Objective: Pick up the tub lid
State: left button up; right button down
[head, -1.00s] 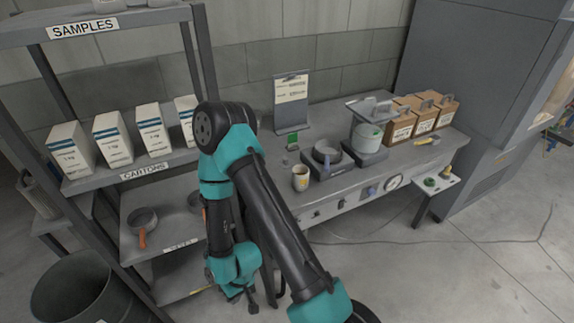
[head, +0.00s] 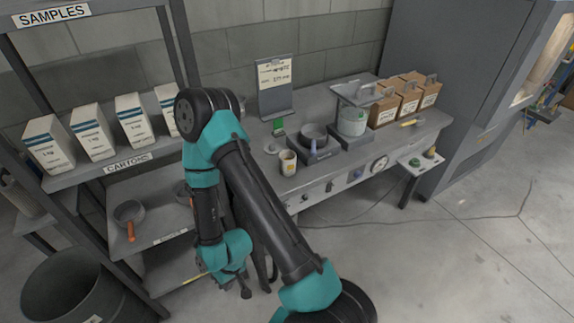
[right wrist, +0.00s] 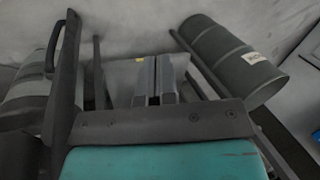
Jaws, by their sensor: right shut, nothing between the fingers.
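A pale tub (head: 352,121) stands on a dark scale on the bench in the head view. A flat grey plate with a handle (head: 356,92) sits over it; I cannot tell for sure whether this is the tub lid. A small round grey disc (head: 272,148) lies on the bench left of the mug. My right gripper (head: 245,291) hangs low in front of the shelf rack, well left of and below the tub. In the right wrist view its fingers (right wrist: 155,82) are together and empty. My left gripper is not in view.
A mug (head: 288,163) and a dark pan on a scale (head: 313,137) stand left of the tub. Brown boxes (head: 408,101) with handles stand to its right. The shelf rack holds white cartons (head: 91,130). A bin (head: 66,292) stands on the floor at the left.

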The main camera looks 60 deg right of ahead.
jog(key=c, duration=1.8)
grip_release()
jog(key=o, duration=1.8)
jog(key=shift+w, duration=0.1)
